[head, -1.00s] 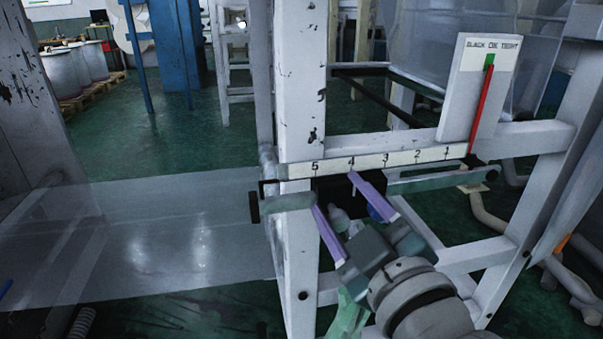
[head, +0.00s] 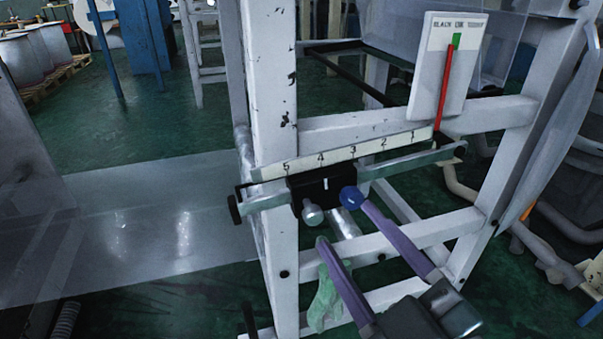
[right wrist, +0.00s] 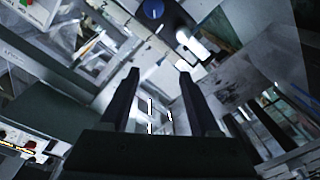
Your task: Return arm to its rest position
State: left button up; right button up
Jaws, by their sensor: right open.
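My right gripper (head: 345,222) is open and empty, its two purple fingers spread below and in front of the black carriage (head: 318,189). The far finger's tip overlaps the blue knob (head: 351,199) in the picture; I cannot tell whether they touch. A silver knob (head: 312,212) also sticks out of the carriage. The carriage sits under the numbered scale (head: 351,152), its white mark between 4 and 3. In the right wrist view the dark fingers (right wrist: 158,80) are apart with nothing held, and the blue knob (right wrist: 152,8) is at the top. My left gripper is not in view.
A white steel frame (head: 275,90) surrounds the carriage, with a lower crossbar (head: 400,238) close to my fingers. A light green object (head: 325,295) is at the frame below. A white board (head: 448,60) with a red pointer stands above the scale. Clear film (head: 150,220) stretches left.

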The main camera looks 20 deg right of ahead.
jog(key=s+d+r+m+g+h+p, duration=0.1)
jog(key=s+d+r+m+g+p, duration=0.25)
jog(key=s+r+g+p, duration=0.5)
jog(key=s+d+r+m+g+h+p, duration=0.15)
jog(key=s+r+m+g+p, duration=0.35)
jog(key=s+r+p, duration=0.55)
notch_tip(320, 180, up, 35)
jog(key=w+n+p, duration=0.1)
jog(key=w+p, duration=0.1)
jog(key=p, duration=3.6)
jog(key=shift+w+d+f+g, duration=0.2)
jog(key=shift+w+d+g, duration=0.15)
jog(key=shift+w, duration=0.05)
jog(key=shift+y, duration=0.25)
jog(key=shift+s+d, duration=0.1)
